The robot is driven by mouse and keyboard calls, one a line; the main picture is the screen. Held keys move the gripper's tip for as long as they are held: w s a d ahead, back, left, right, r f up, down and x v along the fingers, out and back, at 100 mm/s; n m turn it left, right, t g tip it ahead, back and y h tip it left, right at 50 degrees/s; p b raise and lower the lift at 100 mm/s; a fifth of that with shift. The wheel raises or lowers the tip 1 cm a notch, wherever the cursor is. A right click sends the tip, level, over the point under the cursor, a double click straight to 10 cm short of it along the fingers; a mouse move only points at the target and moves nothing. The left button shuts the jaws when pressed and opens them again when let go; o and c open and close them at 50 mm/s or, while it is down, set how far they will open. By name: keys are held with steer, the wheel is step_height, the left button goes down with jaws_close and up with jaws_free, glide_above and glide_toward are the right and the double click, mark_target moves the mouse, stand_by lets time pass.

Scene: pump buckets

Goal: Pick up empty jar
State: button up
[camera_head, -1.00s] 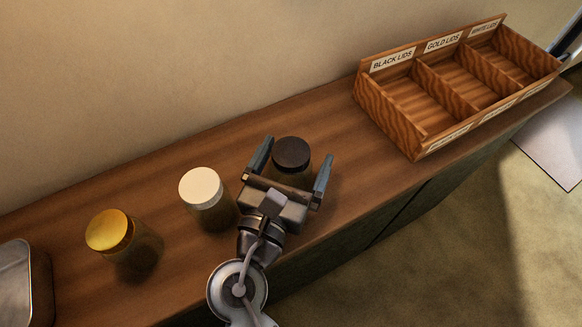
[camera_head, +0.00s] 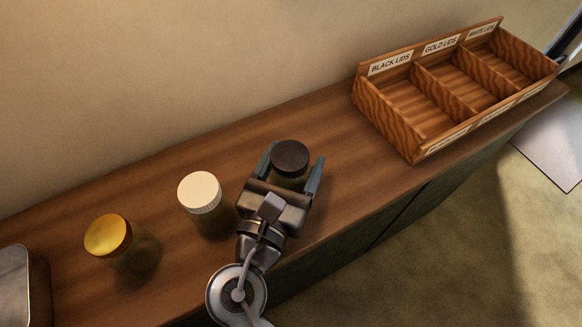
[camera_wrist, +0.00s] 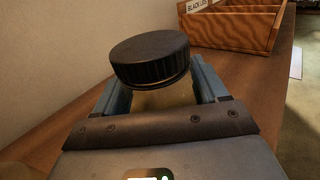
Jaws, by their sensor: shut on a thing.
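A jar with a black lid (camera_head: 291,157) stands on the wooden counter between the fingers of my gripper (camera_head: 291,170). In the wrist view its black ribbed lid (camera_wrist: 150,58) shows above the fingers, and part of the clear jar body (camera_wrist: 166,97) shows below it. My gripper is shut on this jar, one blue-grey finger on each side. A jar with a white lid (camera_head: 200,191) stands to the left of my gripper, apart from it. A jar with a gold lid (camera_head: 108,234) stands further left. The lids hide most of what the jars hold.
A wooden box (camera_head: 387,112) with compartments labelled black, gold and white lids stands at the right on the counter (camera_head: 330,122); its compartments look empty. A metal container (camera_head: 14,290) is at the left edge. A wall runs behind the counter.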

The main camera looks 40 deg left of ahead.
mark_target(296, 143)
steer(key=shift+r, duration=0.1)
step_height(296, 143, up, 4)
steer(key=shift+r, duration=0.1)
steer(key=d+r+p, duration=0.2)
steer(key=d+r, duration=0.4)
steer(key=d, duration=0.5)
steer(key=w+d+f+m+h, duration=0.1)
steer(key=w+d+f+h, duration=0.1)
steer(key=w+d+f, duration=0.4)
steer(key=w+d+f+m+h, duration=0.1)
steer(key=w+d+f, duration=0.1)
steer(key=w+d, duration=0.45)
steer(key=d+f+m+h, duration=0.1)
steer(key=d+f, duration=0.3)
steer(key=d, duration=0.4)
steer(key=d+f+m+h, duration=0.1)
steer(key=d+f+h, duration=0.1)
steer(key=d+f, duration=0.45)
step_height(296, 143, down, 9)
steer(key=s+d, duration=0.2)
steer(key=shift+s+t, duration=0.3)
steer(key=shift+t, duration=0.1)
steer(key=shift+r, duration=0.1)
